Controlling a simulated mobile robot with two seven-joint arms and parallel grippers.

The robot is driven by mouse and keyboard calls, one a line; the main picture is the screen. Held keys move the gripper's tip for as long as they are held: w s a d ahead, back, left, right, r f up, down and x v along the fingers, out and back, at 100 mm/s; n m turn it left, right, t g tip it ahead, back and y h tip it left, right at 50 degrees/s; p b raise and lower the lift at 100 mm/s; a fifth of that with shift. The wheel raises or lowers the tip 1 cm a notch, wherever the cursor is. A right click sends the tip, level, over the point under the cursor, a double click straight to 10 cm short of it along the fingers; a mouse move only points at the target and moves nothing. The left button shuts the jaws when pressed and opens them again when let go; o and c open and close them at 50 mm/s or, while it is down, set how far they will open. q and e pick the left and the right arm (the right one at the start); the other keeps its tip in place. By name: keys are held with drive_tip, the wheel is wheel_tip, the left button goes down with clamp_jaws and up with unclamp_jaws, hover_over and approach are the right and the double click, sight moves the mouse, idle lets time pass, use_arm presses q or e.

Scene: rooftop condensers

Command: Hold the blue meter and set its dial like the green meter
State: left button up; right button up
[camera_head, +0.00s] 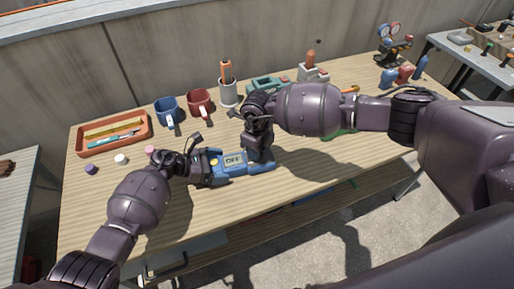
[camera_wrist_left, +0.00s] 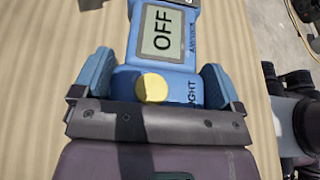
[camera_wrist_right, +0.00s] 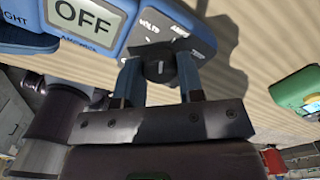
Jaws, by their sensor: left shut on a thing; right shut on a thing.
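The blue meter (camera_head: 235,168) is near the front middle of the table; its screen reads OFF. My left gripper (camera_wrist_left: 155,88) is shut across the meter's end beside the yellow button (camera_wrist_left: 152,88). My right gripper (camera_wrist_right: 160,82) is shut on the black dial (camera_wrist_right: 159,68) at the other end. VOLTS and other labels surround the dial; its pale pointer mark is small. A green device (camera_wrist_right: 298,92), likely the green meter, lies at the right of the right wrist view. In the head view a green edge (camera_head: 340,134) shows below my right arm; its dial cannot be read.
An orange tray (camera_head: 146,131) with tools, a blue mug (camera_head: 166,110), a red mug (camera_head: 199,102) and a grey cup (camera_head: 229,95) stand behind. A teal item (camera_head: 264,86) and a gauge set (camera_head: 392,42) are at the back.

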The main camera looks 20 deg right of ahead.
drive_tip(key=m, duration=0.5)
drive_tip(key=shift+m, duration=0.3)
idle(0.4)
drive_tip(key=o, duration=0.9)
drive_tip(key=shift+r, duration=0.1)
wheel_tip(320, 180, up, 12)
drive_tip(key=shift+f, duration=0.1)
use_arm(q)
drive_tip(key=o, duration=0.9)
